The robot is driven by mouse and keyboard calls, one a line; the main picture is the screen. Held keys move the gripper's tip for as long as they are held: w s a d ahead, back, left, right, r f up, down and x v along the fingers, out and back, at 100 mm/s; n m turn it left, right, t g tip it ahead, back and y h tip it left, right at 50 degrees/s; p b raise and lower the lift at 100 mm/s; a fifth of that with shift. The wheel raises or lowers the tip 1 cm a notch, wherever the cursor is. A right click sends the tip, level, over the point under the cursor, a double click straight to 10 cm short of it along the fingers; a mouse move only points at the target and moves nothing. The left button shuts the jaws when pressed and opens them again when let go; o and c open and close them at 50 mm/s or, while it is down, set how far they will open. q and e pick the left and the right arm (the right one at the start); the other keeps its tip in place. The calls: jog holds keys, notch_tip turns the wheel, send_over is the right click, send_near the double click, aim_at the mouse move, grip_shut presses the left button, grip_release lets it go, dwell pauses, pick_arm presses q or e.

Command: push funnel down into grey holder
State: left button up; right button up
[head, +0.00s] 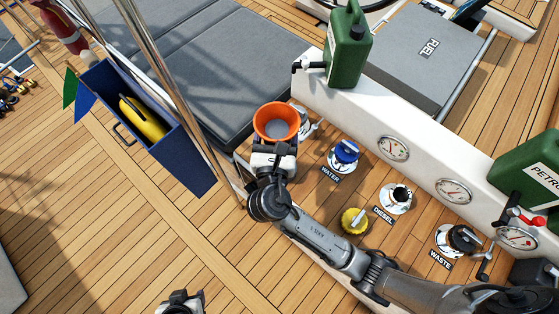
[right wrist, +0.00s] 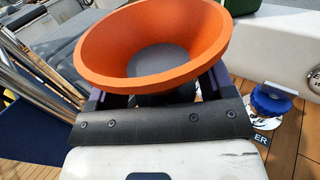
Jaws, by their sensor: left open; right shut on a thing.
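The orange funnel (head: 276,121) is in the upper middle of the head view, its wide mouth facing up. In the right wrist view the funnel (right wrist: 150,75) shows an orange bowl with a grey bottom. My right gripper (head: 275,147) is shut on the funnel, with its two fingers on either side of the part below the bowl. I cannot make out a grey holder; whatever is under the funnel is hidden by the bowl and gripper. My left gripper (head: 181,302) is open and empty at the bottom edge of the head view, well apart from the funnel.
A pale fitting (head: 307,124) stands close right of the funnel. Steel rails (head: 177,88) and a blue box (head: 150,125) stand left. A green can (head: 347,45) stands behind. Deck at lower left is clear.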

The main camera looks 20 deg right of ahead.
pick_arm(q)
notch_tip(320, 180, down, 12)
jog(key=b, duration=1)
jog(key=shift+r, duration=0.15)
pick_arm(e)
jog(key=f+h, duration=0.1)
jog(key=f, duration=0.3)
jog(key=s+d+f+m+g+h, duration=0.1)
jog(key=f, duration=0.4)
jog(key=s+f+m, duration=0.1)
jog(key=f, duration=0.3)
jog(key=shift+d+f+g+h, duration=0.35)
jog(key=shift+f+g+h, duration=0.05)
pick_arm(q)
jog(key=shift+a, duration=0.2)
jog(key=shift+d+r, duration=0.1)
jog(key=shift+r, duration=0.25)
pick_arm(e)
jog(key=shift+r, duration=0.1)
jog(key=shift+p, duration=0.5)
pick_arm(q)
jog(key=shift+d+r, duration=0.15)
jog(key=shift+r, duration=0.25)
jog(key=shift+a, duration=0.25)
pick_arm(e)
jog(key=shift+a, duration=0.1)
pick_arm(q)
jog(key=shift+r+p, duration=0.3)
jog(key=shift+p, duration=0.05)
